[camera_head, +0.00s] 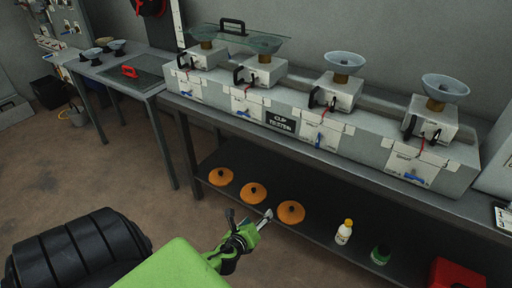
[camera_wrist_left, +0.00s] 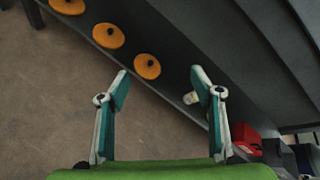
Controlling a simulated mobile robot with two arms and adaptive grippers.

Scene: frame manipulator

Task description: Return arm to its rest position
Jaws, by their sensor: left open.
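My left arm, with its green and black links, comes in from the lower left of the head view. My left gripper (camera_head: 250,222) hangs in front of the bench's lower shelf, close to the orange discs in the picture. In the left wrist view my left gripper (camera_wrist_left: 160,85) has its two fingers spread wide with nothing between them. It is empty and apart from the shelf. My right gripper does not show in either view.
A long grey bench (camera_head: 285,142) carries several cup testers with bowls. Its lower shelf (camera_head: 330,240) holds orange discs (camera_head: 291,212), a white bottle (camera_head: 344,232), a green bottle (camera_head: 381,254) and a red box (camera_head: 457,274). A smaller table (camera_head: 150,84) stands left. The brown floor (camera_head: 60,175) between is open.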

